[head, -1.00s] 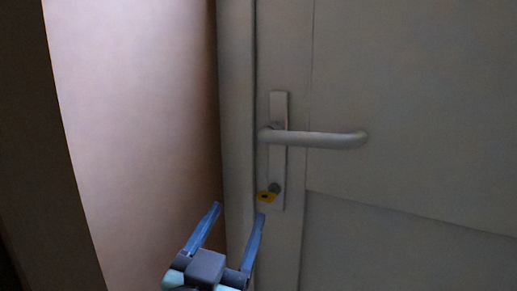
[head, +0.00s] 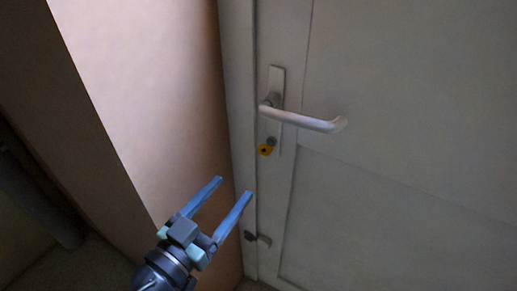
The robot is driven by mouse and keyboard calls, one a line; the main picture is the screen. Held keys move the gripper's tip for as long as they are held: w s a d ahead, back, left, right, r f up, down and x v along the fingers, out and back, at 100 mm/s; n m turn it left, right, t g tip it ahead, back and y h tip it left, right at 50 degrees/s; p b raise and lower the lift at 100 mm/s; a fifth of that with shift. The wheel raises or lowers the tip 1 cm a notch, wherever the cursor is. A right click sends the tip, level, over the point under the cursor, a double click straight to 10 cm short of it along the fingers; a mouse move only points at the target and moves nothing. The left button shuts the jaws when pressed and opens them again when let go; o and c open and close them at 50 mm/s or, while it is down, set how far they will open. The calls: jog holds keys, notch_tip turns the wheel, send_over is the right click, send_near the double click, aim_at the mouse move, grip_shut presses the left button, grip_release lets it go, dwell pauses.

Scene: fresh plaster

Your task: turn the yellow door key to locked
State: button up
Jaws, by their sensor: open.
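The yellow key (head: 264,150) sits in the lock at the lower part of the door's handle plate (head: 275,85), with its bow sticking out to the left of the round cylinder (head: 271,141). The silver lever handle (head: 308,121) is above it and points right. My gripper (head: 232,187), with two blue fingers, is open and empty. It appears below and left of the key, apart from it. Nothing hides the key.
The pale panelled door (head: 410,120) fills the right side. A lit plaster wall (head: 150,90) stands at the left. A small dark fitting (head: 258,238) is low on the door edge. A grey pipe-like shape (head: 40,195) is at far left.

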aim_at(262, 154)
jog(key=x, duration=1.1)
jog(key=shift+w+d+p, duration=0.1)
jog(key=shift+p, duration=0.25)
grip_shut()
